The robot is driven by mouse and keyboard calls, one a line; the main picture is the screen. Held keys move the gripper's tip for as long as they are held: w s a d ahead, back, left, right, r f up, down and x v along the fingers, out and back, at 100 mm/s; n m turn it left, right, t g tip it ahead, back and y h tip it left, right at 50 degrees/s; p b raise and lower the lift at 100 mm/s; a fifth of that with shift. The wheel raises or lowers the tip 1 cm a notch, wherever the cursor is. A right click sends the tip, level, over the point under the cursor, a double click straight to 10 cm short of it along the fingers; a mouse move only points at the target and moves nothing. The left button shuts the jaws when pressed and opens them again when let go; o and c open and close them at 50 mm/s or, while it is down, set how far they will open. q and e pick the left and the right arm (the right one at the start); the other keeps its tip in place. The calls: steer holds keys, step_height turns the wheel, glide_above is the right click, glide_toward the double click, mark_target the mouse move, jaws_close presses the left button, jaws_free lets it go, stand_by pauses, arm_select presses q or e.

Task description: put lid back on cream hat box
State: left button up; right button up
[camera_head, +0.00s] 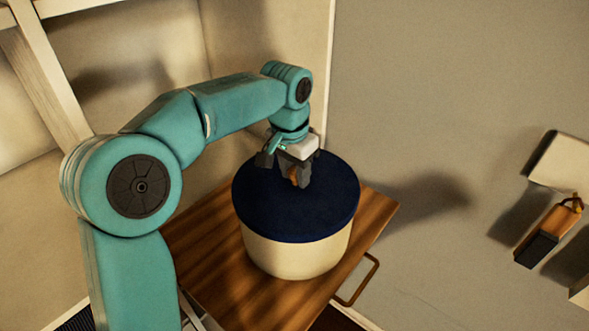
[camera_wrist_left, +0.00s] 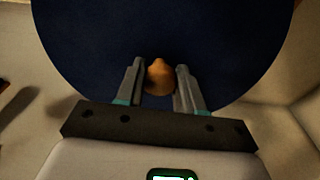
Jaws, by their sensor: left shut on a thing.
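The cream hat box (camera_head: 295,255) stands upright on a wooden surface. The dark blue lid (camera_head: 335,205) lies over its top and looks level; I cannot tell whether it is fully seated. An orange-brown knob (camera_head: 294,178) sits at the lid's middle. My left gripper (camera_head: 290,182) reaches down from above and is shut on the knob. In the left wrist view the knob (camera_wrist_left: 160,77) is between the two fingers of my left gripper (camera_wrist_left: 160,80), with the blue lid (camera_wrist_left: 90,40) filling the background. My right gripper is not in view.
The wooden surface (camera_head: 205,245) has bare room left of the box and a metal handle (camera_head: 360,283) at its right edge. Pale panels (camera_head: 230,50) stand close behind. An orange and black object (camera_head: 548,232) hangs on the grey wall (camera_head: 430,100) at the right.

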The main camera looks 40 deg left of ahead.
arm_select(q)
steer(key=shift+w+d, duration=0.1)
stand_by(0.3)
stand_by(0.5)
steer(key=o, duration=1.6)
steer(key=shift+o, duration=0.2)
